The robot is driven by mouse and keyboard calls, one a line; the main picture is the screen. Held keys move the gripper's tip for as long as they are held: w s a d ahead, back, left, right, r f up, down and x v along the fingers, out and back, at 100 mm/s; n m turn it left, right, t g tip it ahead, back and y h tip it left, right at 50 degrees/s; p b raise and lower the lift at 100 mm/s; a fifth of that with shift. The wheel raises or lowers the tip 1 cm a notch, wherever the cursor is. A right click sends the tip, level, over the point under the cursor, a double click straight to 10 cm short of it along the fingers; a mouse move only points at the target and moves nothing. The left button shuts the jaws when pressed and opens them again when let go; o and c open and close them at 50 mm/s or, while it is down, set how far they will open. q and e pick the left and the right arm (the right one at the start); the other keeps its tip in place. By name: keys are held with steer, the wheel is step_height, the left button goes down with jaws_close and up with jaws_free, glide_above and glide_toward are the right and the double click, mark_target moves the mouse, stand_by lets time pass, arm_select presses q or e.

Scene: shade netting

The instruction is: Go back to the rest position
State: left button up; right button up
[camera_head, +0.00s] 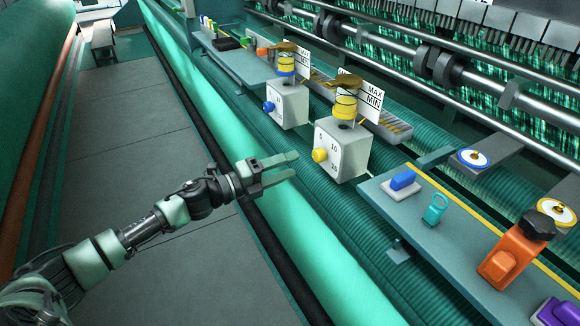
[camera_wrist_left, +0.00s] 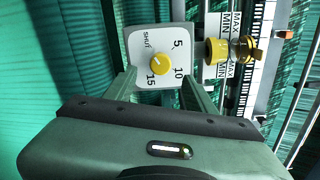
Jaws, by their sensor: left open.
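My left gripper (camera_head: 292,165) reaches in from the left in the head view. Its fingers are open and empty, pointing at the white box with the yellow knob (camera_head: 320,155), with a gap between them. In the left wrist view the same yellow knob (camera_wrist_left: 159,64) shows beyond and between the open fingers (camera_wrist_left: 160,88). Its dial face is marked SHUT, 5, 10 and 15. The right gripper is not in view.
A second white box with a blue knob (camera_head: 268,107) stands further back. A teal shelf (camera_head: 440,250) at the right holds an orange clamp (camera_head: 508,255), a blue block (camera_head: 403,179) and a teal ring piece (camera_head: 435,209). The grey walkway (camera_head: 130,130) at the left is clear.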

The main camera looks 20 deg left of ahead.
arm_select(q)
steer(key=a+f+n+y, duration=0.3)
steer(key=f+n, duration=0.2)
steer(key=f, duration=0.5)
steer(key=a+f+n+y, duration=0.3)
steer(key=f+n, duration=0.2)
steer(key=f, duration=0.4)
steer(key=s+a+f+n+g+y, duration=0.15)
steer(key=s+f+n, duration=0.25)
steer(key=s+f, duration=0.5)
steer(key=s+a+f+n+g+y, duration=0.1)
steer(key=s+f+n+g+y, duration=0.25)
steer(key=f, duration=1.05)
steer(key=s+d+f+n+g, duration=0.25)
steer(key=s+f, duration=0.45)
steer(key=s, duration=0.4)
steer(key=s+d+f+n+g, duration=0.1)
steer(key=s+f+n, duration=0.2)
steer(key=s+f, duration=0.6)
steer(key=s+d+f+n+g, duration=0.1)
steer(key=s+d+g, duration=0.1)
steer(key=s, duration=0.8)
steer(key=s+d+f+n+g, duration=0.2)
steer(key=s+d, duration=0.2)
steer(key=s, duration=0.7)
steer(key=shift+s+d+f+g, duration=0.15)
steer(key=shift+s+d+g, duration=0.1)
steer(key=shift+d+g, duration=0.1)
